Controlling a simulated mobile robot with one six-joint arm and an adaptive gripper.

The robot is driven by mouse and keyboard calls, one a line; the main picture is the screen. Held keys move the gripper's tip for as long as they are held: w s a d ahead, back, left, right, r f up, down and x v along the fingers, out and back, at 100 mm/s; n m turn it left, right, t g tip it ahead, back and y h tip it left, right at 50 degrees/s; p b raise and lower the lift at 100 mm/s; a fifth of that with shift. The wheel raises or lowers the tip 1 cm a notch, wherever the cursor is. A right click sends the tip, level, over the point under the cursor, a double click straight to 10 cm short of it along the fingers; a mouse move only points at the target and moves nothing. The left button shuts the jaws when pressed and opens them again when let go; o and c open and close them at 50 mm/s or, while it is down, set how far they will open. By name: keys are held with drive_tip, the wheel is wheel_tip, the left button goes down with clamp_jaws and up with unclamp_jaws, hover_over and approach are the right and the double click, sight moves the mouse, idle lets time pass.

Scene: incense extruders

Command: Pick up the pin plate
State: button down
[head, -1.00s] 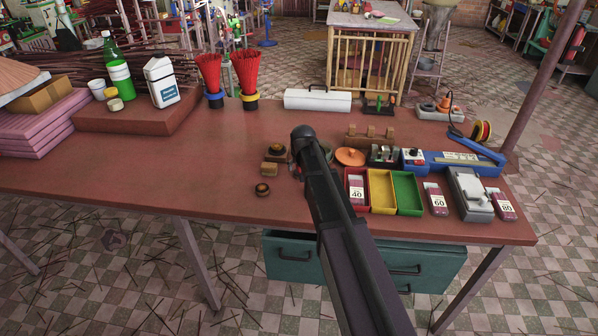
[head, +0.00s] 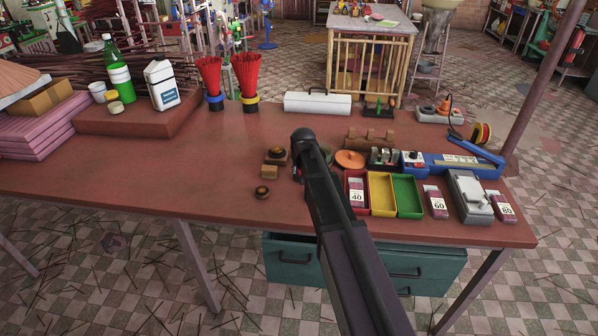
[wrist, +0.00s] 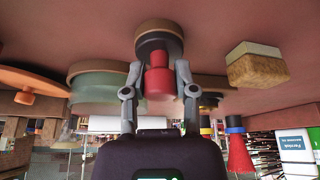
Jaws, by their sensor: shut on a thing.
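My gripper (wrist: 159,88) is shut on the red knob (wrist: 159,82) of a round, dark grey piece with a brown wooden rim, which I take to be the pin plate (wrist: 159,42). The wrist view is upside down, with the table at the top, so the knob points up from the disc. One finger is on each side of the knob. I cannot tell whether the disc touches the table or is just above it. In the head view my arm hides the fingers and most of this piece.
A grey-green round piece (wrist: 98,82) is close beside the held piece. An orange disc (head: 350,159), a wooden block (head: 269,172) and a small round piece (head: 262,192) lie nearby. Red, yellow and green trays (head: 409,197) stand right of my arm. The table's left middle is clear.

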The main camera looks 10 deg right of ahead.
drive_tip(key=shift+r, duration=0.2)
wheel_tip(320, 180, up, 3)
drive_tip(key=p, duration=0.3)
drive_tip(key=shift+f, duration=0.1)
drive_tip(key=s+d, duration=0.2)
drive_tip(key=s, duration=0.2)
drive_tip(key=s+d+r+p, duration=0.1)
drive_tip(key=s+d, duration=0.2)
drive_tip(key=s, duration=0.2)
drive_tip(key=s+d+p, duration=0.1)
drive_tip(key=s+d, duration=0.1)
drive_tip(key=s, duration=0.3)
drive_tip(key=shift+s+d+r, duration=0.1)
drive_tip(key=shift+d+r, duration=0.05)
drive_tip(key=shift+r, duration=0.25)
drive_tip(key=shift+s, duration=0.15)
